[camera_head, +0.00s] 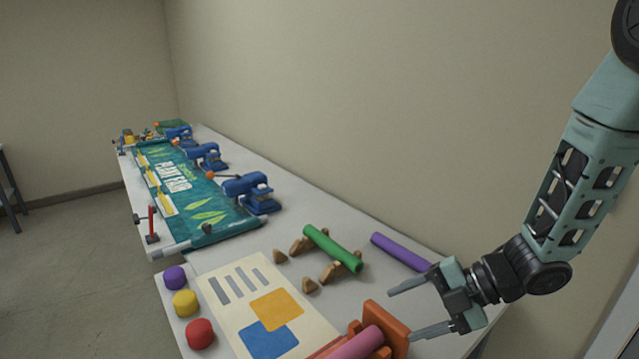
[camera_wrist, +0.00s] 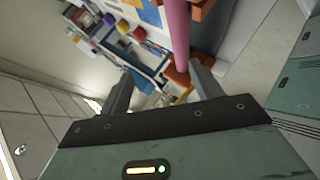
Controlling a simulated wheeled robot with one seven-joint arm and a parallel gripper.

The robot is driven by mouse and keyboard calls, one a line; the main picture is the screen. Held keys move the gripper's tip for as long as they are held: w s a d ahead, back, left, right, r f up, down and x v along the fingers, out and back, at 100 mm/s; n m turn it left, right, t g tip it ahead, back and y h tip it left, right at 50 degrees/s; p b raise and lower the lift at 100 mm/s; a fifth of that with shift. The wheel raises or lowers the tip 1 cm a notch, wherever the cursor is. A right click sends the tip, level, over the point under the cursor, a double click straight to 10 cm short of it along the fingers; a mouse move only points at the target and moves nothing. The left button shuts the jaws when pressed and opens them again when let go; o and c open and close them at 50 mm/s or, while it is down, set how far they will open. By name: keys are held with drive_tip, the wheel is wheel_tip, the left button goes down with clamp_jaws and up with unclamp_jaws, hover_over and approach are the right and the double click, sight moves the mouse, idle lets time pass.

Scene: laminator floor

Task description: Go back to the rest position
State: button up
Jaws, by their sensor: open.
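My gripper (camera_head: 418,309) is open and empty, held above the near right end of the long table (camera_head: 226,258). Its two fingers also show in the wrist view (camera_wrist: 160,92), spread apart with nothing between them. My arm comes down from the upper right. A pink roll (camera_head: 356,345) lies in an orange-red holder (camera_head: 386,325) just left of and below the gripper. The pink roll also shows in the wrist view (camera_wrist: 178,35), beyond the fingers. A purple roll (camera_head: 401,252) lies on the table near the wall, behind the gripper.
A green roll (camera_head: 333,248) rests on wooden supports. A printed sheet (camera_head: 238,295) lies beside purple (camera_head: 174,278), yellow (camera_head: 186,303) and red (camera_head: 200,333) round pieces. Farther back are a green banner (camera_head: 190,195) and blue clamp-like devices (camera_head: 250,192). The wall borders the right; open floor lies left.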

wheel_tip(320, 180, up, 4)
drive_tip(key=w+a+m+t+h, duration=0.2)
drive_tip(key=m+t+h, duration=0.1)
drive_tip(key=m+h, duration=0.5)
drive_tip(key=s+a+r+m+g+h, duration=0.1)
drive_tip(key=s+m, duration=0.4)
drive_tip(key=s, duration=0.5)
drive_tip(key=s+a+r+m+g+h, duration=0.1)
drive_tip(key=s+r+m+g, duration=0.2)
drive_tip(key=s+m, duration=0.3)
drive_tip(key=s+g, duration=0.1)
drive_tip(key=s, duration=0.4)
drive_tip(key=shift+a+m, duration=0.3)
drive_tip(key=shift+a, duration=0.05)
